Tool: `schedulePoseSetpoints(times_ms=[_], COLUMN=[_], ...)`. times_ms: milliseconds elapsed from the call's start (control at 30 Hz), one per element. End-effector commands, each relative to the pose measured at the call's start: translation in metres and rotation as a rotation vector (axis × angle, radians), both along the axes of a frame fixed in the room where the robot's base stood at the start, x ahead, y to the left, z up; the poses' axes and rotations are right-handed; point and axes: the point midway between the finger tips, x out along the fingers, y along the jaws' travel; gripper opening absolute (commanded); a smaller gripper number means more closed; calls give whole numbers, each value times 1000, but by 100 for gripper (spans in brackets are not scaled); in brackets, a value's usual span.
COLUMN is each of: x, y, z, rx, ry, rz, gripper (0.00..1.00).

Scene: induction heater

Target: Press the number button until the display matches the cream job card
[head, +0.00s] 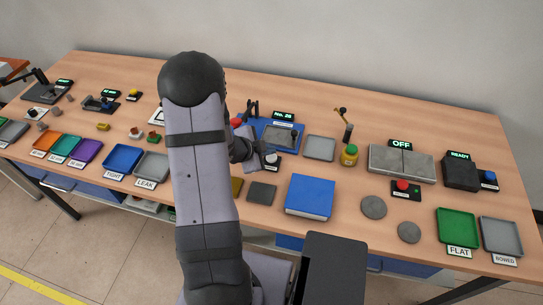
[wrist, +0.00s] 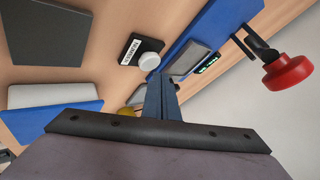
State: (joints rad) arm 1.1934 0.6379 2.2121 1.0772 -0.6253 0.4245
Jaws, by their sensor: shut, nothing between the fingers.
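The number button is a pale round cap on a black base; it shows in the head view (head: 272,158) and in the wrist view (wrist: 152,60). The small display (head: 283,115) has green digits that look like "No. 26"; it also shows in the wrist view (wrist: 208,63), where its text is too small to read. It stands at the back of a blue station (head: 244,121). My gripper (head: 258,168) is shut and empty; its fingers (wrist: 161,84) appear beside the button, and contact cannot be told. I cannot clearly pick out the cream job card.
A red knob (wrist: 288,73) stands beside the blue station. A blue box (head: 310,196) and a dark square plate (head: 262,193) lie in front. My arm hides part of the table.

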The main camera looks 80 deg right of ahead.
Motion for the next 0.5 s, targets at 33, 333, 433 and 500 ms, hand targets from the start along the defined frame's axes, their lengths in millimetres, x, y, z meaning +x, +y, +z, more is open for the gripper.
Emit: schedulePoseSetpoints(times_ms=[33, 333, 433, 500], x=[0, 0, 0, 0], y=[0, 0, 0, 0], z=[5, 31, 40, 45], rx=[0, 0, 0, 0], ry=[0, -1, -1, 0], rz=[0, -1, -1, 0], gripper=[0, 0, 0, 0])
